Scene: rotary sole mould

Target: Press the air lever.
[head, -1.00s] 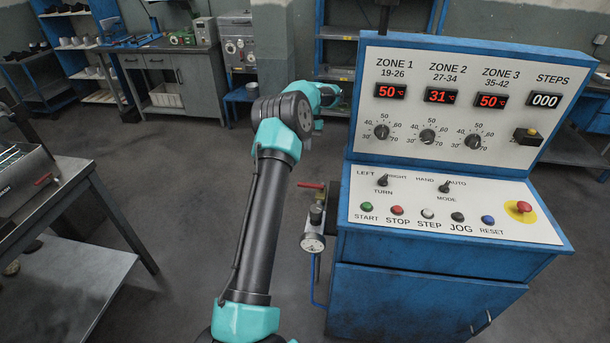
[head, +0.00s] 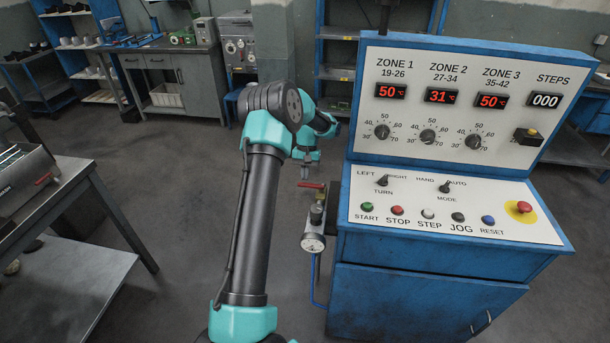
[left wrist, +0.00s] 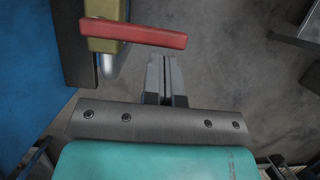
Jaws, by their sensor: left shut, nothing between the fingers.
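The air lever (head: 311,185) is a red handle on the valve at the left side of the blue control cabinet, above a round gauge (head: 313,243). It sticks out level to the left. In the left wrist view the red lever (left wrist: 135,33) crosses above a brass-coloured valve body (left wrist: 103,40). My left gripper (head: 305,178) is above the lever's outer end in the head view. Its fingers (left wrist: 163,60) are shut and empty, close to the lever's free end in the wrist view; I cannot tell whether they touch it. My right gripper is not in view.
The blue control cabinet (head: 430,290) with its panel of knobs and buttons stands right of the lever. A grey metal table (head: 75,175) is at the left. A workbench (head: 175,75) and shelves stand at the back. The floor between is clear.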

